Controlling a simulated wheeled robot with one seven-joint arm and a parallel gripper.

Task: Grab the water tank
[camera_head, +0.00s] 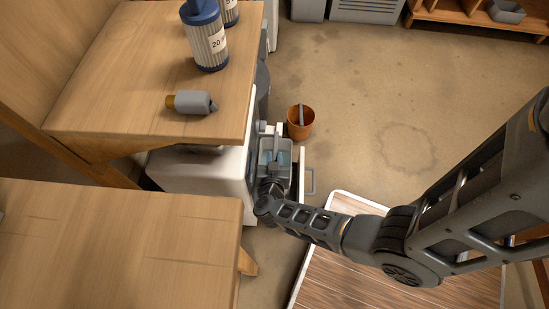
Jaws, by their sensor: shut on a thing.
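The water tank (284,158) is a small grey, partly see-through box with a bluish inside. It sits at the open front of a white appliance (200,172) under the wooden counter. My arm reaches in from the right, and my gripper (272,168) is shut on the water tank at its near side. The fingertips are small and partly hidden by my own wrist, so the exact grip point is hard to see. A white front panel (302,172) with a grey handle (311,182) stands just right of the tank.
An orange-brown bucket (300,125) stands on the floor behind the tank. Filter cartridges (208,45) and a grey cylinder (190,103) lie or stand on the counter (130,105). A wooden table (110,250) is at near left. The floor to the right is open.

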